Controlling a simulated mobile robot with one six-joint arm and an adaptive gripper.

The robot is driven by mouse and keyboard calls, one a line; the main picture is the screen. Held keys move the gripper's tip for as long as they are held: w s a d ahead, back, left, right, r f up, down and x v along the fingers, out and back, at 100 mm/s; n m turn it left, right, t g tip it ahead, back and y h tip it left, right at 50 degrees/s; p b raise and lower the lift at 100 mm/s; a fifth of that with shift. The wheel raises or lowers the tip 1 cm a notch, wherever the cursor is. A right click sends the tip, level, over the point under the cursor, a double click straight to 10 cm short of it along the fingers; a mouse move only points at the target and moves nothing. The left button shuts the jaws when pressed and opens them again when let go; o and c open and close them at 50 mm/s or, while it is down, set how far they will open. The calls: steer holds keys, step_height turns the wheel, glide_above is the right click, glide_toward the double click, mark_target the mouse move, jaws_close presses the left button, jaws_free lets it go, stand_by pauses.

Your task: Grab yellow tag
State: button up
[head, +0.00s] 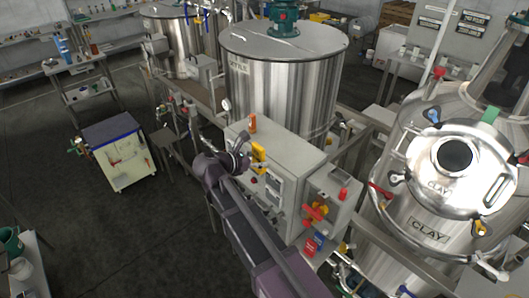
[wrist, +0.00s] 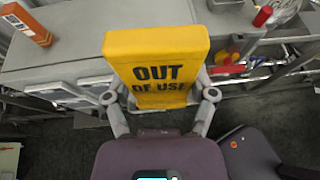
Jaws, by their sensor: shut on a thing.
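The yellow tag (wrist: 155,45) reads "OUT OF USE" and stands upright in the middle of the wrist view. My gripper (wrist: 160,98) is shut on it, with one finger on each side of its lower part. In the head view the yellow tag (head: 259,157) shows at the front of the grey control box, with my gripper (head: 246,160) beside it. I cannot tell whether the tag touches the box.
The grey control box (head: 285,165) has an orange tag (head: 252,123) on top. A smaller box (head: 328,200) with a red-and-yellow switch (head: 316,211) stands to the right. Steel tanks (head: 285,85) rise behind. Open floor (head: 110,235) lies left.

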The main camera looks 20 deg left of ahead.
steer(key=shift+s+a, duration=0.1)
steer(key=shift+s, duration=0.25)
stand_by(0.4)
steer(key=shift+f, duration=0.1)
